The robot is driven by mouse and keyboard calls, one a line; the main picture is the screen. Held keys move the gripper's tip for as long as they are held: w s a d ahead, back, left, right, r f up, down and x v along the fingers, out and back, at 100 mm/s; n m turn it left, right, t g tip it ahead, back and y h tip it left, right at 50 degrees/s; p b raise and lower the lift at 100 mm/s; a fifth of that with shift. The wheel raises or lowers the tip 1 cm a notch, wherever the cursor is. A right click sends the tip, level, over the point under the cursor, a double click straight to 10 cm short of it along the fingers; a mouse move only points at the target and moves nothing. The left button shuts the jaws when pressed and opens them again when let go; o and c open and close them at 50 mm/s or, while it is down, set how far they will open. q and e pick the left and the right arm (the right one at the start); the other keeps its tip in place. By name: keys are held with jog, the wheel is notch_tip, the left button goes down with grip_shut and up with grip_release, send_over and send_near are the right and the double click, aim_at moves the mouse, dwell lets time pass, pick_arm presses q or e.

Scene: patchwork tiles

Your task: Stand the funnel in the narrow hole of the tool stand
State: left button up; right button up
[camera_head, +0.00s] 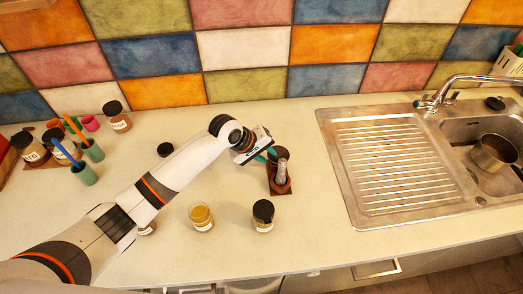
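The tool stand (280,188) is a dark brown stand on the counter, left of the sink. It has a round dark upright part at the back, and a grey, shiny upright piece (282,172) shows at its front. My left gripper (266,154) reaches in from the left and is at the stand's upper left edge. A small teal piece shows at its fingertips; it may be the funnel, but its shape is mostly hidden by the gripper. I cannot tell whether the fingers are closed on it. My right gripper is out of view.
A yellow-filled jar (201,217) and a black-lidded jar (263,216) stand near the front. A black-lidded jar (117,117), green cups (84,174) with sticks and other jars stand at left. The steel sink (390,165) holds a pot (494,153) at right.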

pick_arm(q)
jog(key=b+v, duration=0.1)
jog(key=v, duration=1)
jog(key=shift+s+a+r+b, duration=0.15)
jog(key=shift+a+r+b, duration=0.05)
jog(key=shift+r+b, duration=0.2)
jog(key=shift+f, duration=0.15)
